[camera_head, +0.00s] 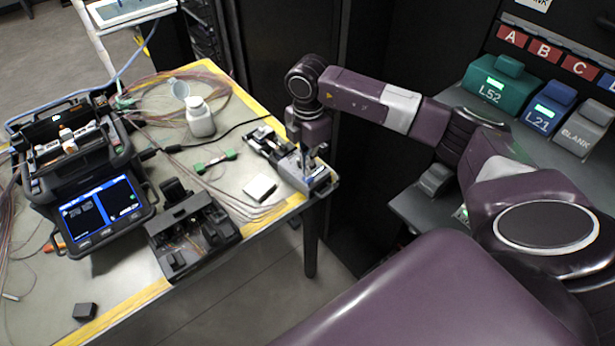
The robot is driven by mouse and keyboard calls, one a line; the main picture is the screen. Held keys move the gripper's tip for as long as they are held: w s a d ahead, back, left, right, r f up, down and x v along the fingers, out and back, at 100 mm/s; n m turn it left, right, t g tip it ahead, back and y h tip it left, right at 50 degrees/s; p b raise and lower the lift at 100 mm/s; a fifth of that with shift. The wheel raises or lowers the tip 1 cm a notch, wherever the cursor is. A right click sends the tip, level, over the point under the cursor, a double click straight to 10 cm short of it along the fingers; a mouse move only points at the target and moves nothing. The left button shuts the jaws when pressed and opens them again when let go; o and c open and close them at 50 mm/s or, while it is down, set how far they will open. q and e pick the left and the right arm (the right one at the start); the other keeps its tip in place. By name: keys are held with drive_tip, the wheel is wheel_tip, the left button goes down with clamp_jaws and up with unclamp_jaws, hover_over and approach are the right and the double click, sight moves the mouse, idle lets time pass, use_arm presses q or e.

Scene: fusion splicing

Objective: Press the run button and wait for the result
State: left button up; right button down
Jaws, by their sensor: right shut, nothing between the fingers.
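The fusion splicer (68,150) stands on the left of the table, a dark machine with its upper part open. Its lit blue screen (101,212) faces the front, with a few small buttons along the lower edge; I cannot tell which one is the run button, and the screen text is too small to read. My right gripper (311,170) points down at the table's right corner, well to the right of the splicer. It is shut and sits over a small grey-and-blue device (318,180); I cannot tell whether it touches it. My left gripper is not in view.
A black fixture (192,230) stands right of the screen. Labelled boxes, L52 (497,88) and L21 (550,108), stand on a shelf at right.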

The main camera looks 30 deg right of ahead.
drive_tip(key=shift+f+b, duration=0.75)
drive_tip(key=shift+f, duration=0.4)
idle(0.4)
drive_tip(key=shift+r+p, duration=2.3)
drive_tip(key=shift+r, duration=0.75)
